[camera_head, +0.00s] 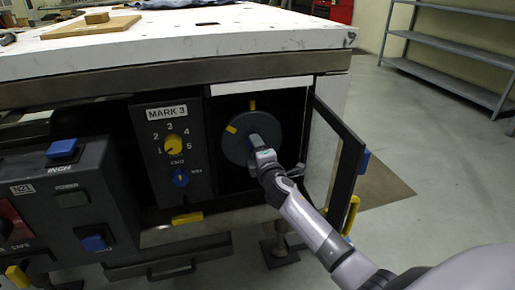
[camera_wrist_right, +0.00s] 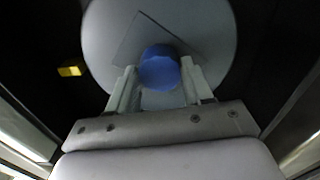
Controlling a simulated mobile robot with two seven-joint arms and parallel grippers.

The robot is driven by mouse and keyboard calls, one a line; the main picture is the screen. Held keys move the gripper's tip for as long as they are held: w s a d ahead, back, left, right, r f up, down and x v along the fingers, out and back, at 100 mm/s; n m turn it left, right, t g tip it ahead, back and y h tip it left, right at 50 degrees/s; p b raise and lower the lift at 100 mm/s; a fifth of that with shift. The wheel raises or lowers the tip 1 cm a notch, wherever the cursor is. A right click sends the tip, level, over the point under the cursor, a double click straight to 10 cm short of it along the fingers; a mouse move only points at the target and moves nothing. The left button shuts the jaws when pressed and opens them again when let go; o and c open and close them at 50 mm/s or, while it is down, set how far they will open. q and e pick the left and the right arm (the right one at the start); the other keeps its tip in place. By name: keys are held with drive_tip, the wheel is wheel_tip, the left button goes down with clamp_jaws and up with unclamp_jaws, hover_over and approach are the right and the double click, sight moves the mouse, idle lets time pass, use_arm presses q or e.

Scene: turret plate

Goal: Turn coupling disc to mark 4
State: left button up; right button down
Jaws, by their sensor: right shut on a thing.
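The round grey coupling disc (camera_head: 236,150) is inside the open dark compartment. It carries a yellow mark (camera_head: 231,129) at its upper left. A second yellow mark (camera_head: 252,105) sits above the disc, to the right of the first. In the right wrist view the disc (camera_wrist_right: 215,35) fills the top middle, with a blue hub (camera_wrist_right: 160,68) at its centre. My right gripper (camera_head: 257,146) reaches in from the lower right; its fingers (camera_wrist_right: 158,85) are shut on the blue hub from both sides. A sign (camera_head: 166,113) reads MARK 3. My left gripper is not in view.
An open door (camera_head: 336,165) stands close right of my right arm. A control box (camera_head: 75,210) with blue buttons is at left. Floor at right is free before grey shelves (camera_head: 455,50).

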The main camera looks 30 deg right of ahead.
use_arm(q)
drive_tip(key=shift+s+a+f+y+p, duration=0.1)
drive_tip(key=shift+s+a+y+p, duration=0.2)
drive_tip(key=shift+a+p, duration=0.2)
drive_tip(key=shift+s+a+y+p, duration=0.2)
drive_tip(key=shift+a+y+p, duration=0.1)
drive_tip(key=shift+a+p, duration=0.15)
use_arm(e)
drive_tip(key=n, duration=0.7)
drive_tip(key=shift+n, duration=0.3)
drive_tip(key=shift+c, duration=2.3)
unclamp_jaws()
use_arm(q)
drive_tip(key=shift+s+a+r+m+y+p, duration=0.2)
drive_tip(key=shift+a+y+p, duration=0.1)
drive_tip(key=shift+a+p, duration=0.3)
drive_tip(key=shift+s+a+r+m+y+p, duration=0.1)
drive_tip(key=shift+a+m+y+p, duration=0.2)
drive_tip(key=shift+p, duration=0.35)
use_arm(e)
drive_tip(key=v, duration=0.7)
